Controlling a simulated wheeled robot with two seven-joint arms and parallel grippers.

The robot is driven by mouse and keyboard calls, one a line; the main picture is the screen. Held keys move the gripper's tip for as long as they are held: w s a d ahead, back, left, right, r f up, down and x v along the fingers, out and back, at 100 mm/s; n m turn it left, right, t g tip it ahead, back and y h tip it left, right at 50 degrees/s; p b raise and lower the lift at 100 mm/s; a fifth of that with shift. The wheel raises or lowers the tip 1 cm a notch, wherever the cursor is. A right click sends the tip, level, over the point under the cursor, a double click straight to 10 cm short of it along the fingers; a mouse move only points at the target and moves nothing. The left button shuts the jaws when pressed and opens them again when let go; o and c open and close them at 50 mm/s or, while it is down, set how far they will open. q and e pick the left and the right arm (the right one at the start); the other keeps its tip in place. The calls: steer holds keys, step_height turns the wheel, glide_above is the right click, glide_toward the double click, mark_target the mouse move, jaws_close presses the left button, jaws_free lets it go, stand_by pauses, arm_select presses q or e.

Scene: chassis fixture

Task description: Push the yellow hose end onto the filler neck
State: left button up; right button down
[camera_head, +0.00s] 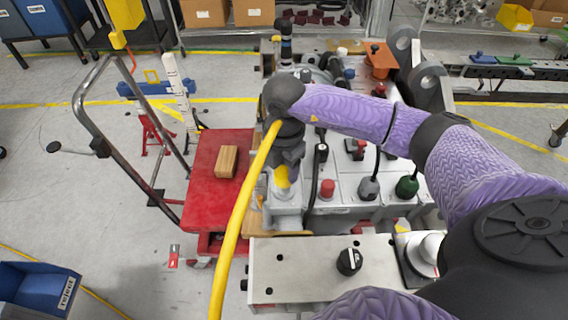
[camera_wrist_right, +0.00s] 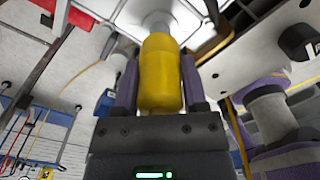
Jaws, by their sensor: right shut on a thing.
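My right gripper (camera_head: 288,170) points down at the left end of the grey chassis fixture. It is shut on the yellow hose end (camera_head: 281,178), which shows between its two fingers in the right wrist view (camera_wrist_right: 161,75). The hose end is in line with the pale filler neck (camera_head: 284,193), which also shows just past its tip in the right wrist view (camera_wrist_right: 156,22). The two look very close or touching; I cannot tell whether the end is around the neck. The yellow hose (camera_head: 236,215) curves down to the left from my wrist. My left gripper is out of view.
A red cart (camera_head: 205,195) with a wooden block (camera_head: 227,161) stands left of the fixture. Black and green caps and a red knob (camera_head: 327,187) stand close on the right. A grey panel with a black knob (camera_head: 349,261) lies in front.

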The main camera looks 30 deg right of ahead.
steer(key=shift+f, duration=0.15)
steer(key=shift+f+b, duration=0.75)
steer(key=shift+f, duration=0.25)
steer(key=shift+f+b, duration=0.3)
steer(key=shift+f, duration=0.2)
steer(key=shift+c, duration=0.3)
jaws_free()
steer(key=shift+r, duration=0.1)
step_height(320, 180, up, 6)
steer(key=p, duration=0.6)
steer(key=shift+r, duration=0.1)
steer(key=shift+f, duration=0.2)
